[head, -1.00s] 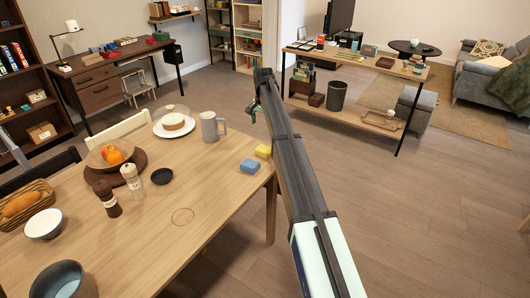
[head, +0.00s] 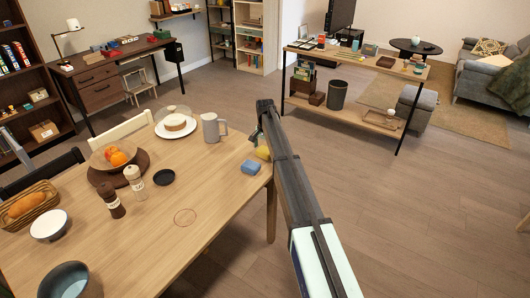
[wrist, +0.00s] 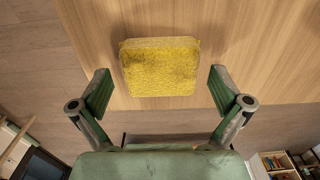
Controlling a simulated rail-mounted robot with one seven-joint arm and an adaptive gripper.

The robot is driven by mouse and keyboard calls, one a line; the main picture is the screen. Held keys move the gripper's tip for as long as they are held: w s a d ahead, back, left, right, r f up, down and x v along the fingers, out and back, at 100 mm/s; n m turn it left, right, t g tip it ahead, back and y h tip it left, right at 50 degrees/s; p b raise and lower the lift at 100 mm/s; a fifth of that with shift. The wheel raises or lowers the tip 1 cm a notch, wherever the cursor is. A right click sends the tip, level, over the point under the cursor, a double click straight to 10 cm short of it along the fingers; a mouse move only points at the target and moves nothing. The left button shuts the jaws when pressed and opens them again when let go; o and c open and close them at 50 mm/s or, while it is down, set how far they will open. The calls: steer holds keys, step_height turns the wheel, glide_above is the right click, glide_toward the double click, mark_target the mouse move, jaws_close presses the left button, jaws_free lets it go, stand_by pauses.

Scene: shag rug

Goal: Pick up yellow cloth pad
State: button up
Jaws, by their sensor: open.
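The yellow cloth pad (wrist: 160,67) lies flat on the wooden table near its edge, fuzzy and roughly square in the wrist view. In the head view the yellow pad (head: 263,153) is partly hidden behind my arm. My gripper (wrist: 155,92) is open in the wrist view, with one green-padded finger on each side of the pad's near edge. The fingers appear apart from the pad, and nothing is between them but the view of the pad and table. In the head view the gripper end is largely hidden by my arm.
A blue pad (head: 250,167) lies on the table close to the yellow one. A grey pitcher (head: 213,128) and a plate with a cake (head: 176,126) stand farther back. The table's right edge is near, with open floor (head: 400,200) beyond.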

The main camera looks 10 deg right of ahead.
mark_target(265, 150)
steer(key=shift+f, duration=0.45)
steer(key=c, duration=1.1)
step_height(265, 150, up, 20)
steer(key=b, duration=0.3)
